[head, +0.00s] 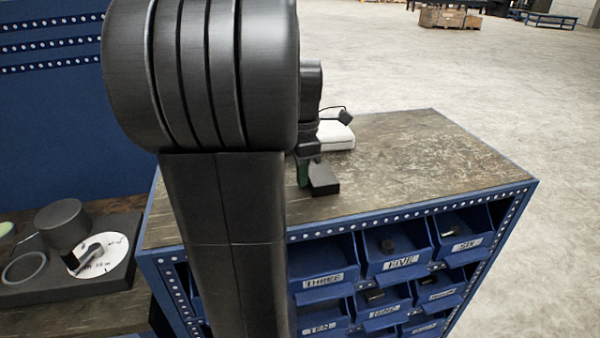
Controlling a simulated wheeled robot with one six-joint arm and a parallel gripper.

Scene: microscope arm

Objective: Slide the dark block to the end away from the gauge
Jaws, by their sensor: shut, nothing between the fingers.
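A small dark block (324,180) lies on the worn top of the blue cabinet, near its front edge and just right of my arm. My gripper (303,178) is low over the cabinet top, close against the block's left side. Its fingers are mostly hidden behind my arm, with a green part showing. They look shut, with nothing seen held. I cannot tell whether they touch the block. No gauge is clearly seen on the cabinet top; my arm covers its left middle part.
A white device (336,135) with a dark part on it stands behind the block. The cabinet top (430,150) is clear to the right. Blue labelled bins (398,263) fill the cabinet front. At left, a dark unit with a white dial (100,256) stands on a lower bench.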

